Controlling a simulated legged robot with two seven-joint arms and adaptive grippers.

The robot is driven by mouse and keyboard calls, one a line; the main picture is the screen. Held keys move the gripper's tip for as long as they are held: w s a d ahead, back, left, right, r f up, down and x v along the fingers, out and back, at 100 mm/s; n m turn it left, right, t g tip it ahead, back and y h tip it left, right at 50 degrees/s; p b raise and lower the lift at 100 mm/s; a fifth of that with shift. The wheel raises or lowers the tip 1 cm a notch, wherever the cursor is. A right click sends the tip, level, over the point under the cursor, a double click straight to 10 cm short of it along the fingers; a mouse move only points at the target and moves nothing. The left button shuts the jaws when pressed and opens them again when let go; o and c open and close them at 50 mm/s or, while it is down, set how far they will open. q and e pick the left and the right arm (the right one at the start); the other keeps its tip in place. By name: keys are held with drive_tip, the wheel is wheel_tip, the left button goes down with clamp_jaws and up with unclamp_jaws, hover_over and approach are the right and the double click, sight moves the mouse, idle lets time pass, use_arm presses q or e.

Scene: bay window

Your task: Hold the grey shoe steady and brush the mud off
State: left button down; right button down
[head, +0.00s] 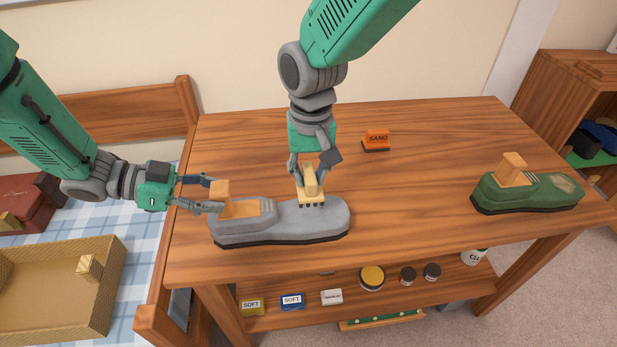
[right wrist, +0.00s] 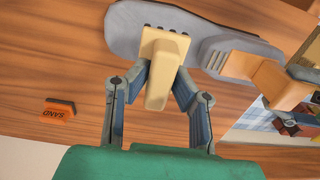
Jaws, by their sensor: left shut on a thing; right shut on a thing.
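The grey shoe (head: 322,223) lies on the wooden table near its front left, with a tan block standing up from its heel end (head: 226,201). My left gripper (head: 212,195) is shut on this tan block. My right gripper (head: 312,168) is shut on a cream brush (head: 312,184) with dark bristles, over the front part of the shoe. In the right wrist view the brush (right wrist: 160,75) lies over the grey shoe (right wrist: 136,22); bristle contact is hard to tell. No mud shows on the visible part of the grey shoe.
A green shoe (head: 540,194) with a tan block and a brownish toe patch stands at the right of the table (head: 410,210). An orange SAND block (head: 376,140) lies behind. Boxes and jars fill the lower shelf (head: 455,285). A woven tray (head: 50,290) is at left.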

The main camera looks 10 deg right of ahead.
drive_tip(key=shift+r, duration=1.5)
use_arm(q)
drive_tip(key=c, duration=1)
unclamp_jaws()
drive_tip(key=shift+o, duration=0.2)
